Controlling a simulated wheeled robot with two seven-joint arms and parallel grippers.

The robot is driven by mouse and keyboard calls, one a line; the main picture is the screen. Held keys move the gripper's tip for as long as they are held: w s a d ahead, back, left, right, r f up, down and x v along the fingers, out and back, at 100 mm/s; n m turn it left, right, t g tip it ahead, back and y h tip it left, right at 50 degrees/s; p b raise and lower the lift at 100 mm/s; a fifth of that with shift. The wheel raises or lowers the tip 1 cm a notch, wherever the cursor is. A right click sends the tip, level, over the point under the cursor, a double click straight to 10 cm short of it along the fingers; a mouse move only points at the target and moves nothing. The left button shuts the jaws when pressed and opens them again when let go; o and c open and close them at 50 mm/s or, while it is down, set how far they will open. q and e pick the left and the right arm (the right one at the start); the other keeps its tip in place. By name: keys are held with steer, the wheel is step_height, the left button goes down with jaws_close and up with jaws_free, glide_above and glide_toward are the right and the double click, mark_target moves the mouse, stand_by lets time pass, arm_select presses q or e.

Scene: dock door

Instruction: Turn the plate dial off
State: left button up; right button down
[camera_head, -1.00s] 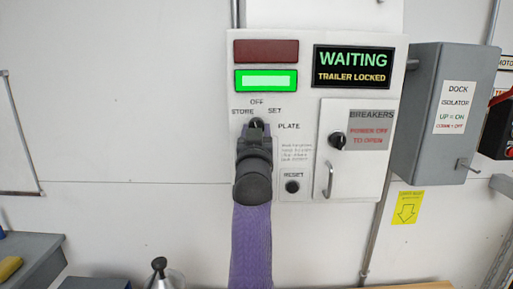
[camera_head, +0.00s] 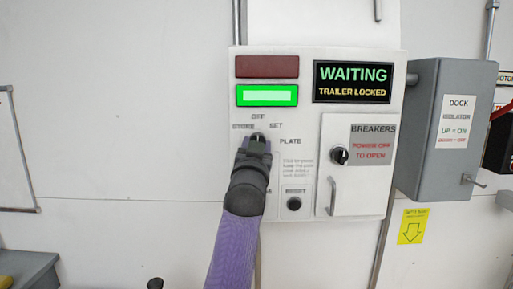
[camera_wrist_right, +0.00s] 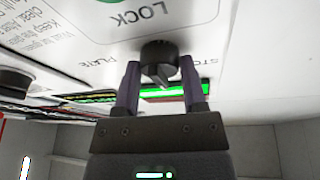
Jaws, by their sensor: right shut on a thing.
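The plate dial is a small dark knob (camera_head: 258,136) on the white control panel (camera_head: 310,205), below the printed words STORE, OFF and SET, with PLATE to its right. My right gripper (camera_head: 254,146) reaches up to it from below and covers much of it in the head view. In the right wrist view the round black knob (camera_wrist_right: 159,60) sits between the two fingers of my right gripper (camera_wrist_right: 160,75), which are shut on it. The ridge on the knob shows there, but I cannot tell exactly which word it points at. My left gripper is not in view.
A lit green lamp (camera_head: 267,96) sits under a dark red one (camera_head: 267,67). The display (camera_head: 353,82) reads WAITING, TRAILER LOCKED. The breaker door with its knob (camera_head: 339,155) and the reset button (camera_head: 294,203) are close to the right. A grey isolator box (camera_head: 435,165) juts out further right.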

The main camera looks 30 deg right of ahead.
steer(key=shift+c, duration=0.8)
jaws_free()
steer(key=b+v, duration=0.2)
steer(key=v, duration=0.8)
steer(key=shift+b, duration=0.35)
